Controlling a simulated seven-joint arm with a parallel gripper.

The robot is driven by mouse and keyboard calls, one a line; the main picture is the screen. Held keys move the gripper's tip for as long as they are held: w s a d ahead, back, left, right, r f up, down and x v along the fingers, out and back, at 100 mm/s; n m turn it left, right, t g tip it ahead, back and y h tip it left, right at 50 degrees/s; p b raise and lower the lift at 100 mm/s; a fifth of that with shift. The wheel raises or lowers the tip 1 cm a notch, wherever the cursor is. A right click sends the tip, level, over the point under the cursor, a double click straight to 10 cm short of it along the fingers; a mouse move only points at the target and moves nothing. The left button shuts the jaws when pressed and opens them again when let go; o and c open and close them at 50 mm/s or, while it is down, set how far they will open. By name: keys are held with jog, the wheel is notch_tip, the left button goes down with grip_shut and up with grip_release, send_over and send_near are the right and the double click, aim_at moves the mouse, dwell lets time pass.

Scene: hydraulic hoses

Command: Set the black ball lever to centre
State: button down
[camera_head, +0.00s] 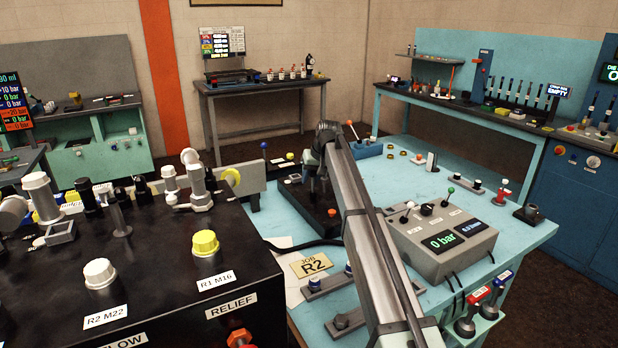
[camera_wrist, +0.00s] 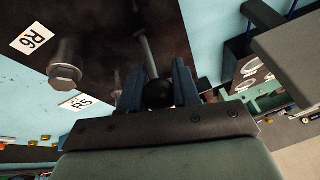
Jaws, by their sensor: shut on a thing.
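The black ball (camera_wrist: 158,94) of the lever sits between the two blue-grey fingers of my gripper (camera_wrist: 158,90) in the wrist view. A metal rod (camera_wrist: 149,50) runs from the ball toward a dark panel (camera_wrist: 100,30). My gripper is shut on the ball, with a finger at each side. In the head view my arm reaches over the pale blue table, and my gripper (camera_head: 318,186) is low over a dark block (camera_head: 297,195). The ball cannot be made out there. The lever's exact angle cannot be told.
A grey control box (camera_head: 440,235) with small levers and a "0 bar" display stands right of my arm. A black RELIEF block (camera_head: 150,290) fills the lower left. In the wrist view a hex bolt (camera_wrist: 65,72) stands between R6 and R5 labels.

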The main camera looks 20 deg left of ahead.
jog(key=shift+s+d, duration=0.15)
jog(key=c, duration=0.8)
grip_release()
jog(key=shift+y, duration=0.3)
jog(key=v, duration=1.4)
jog(key=shift+s, duration=0.2)
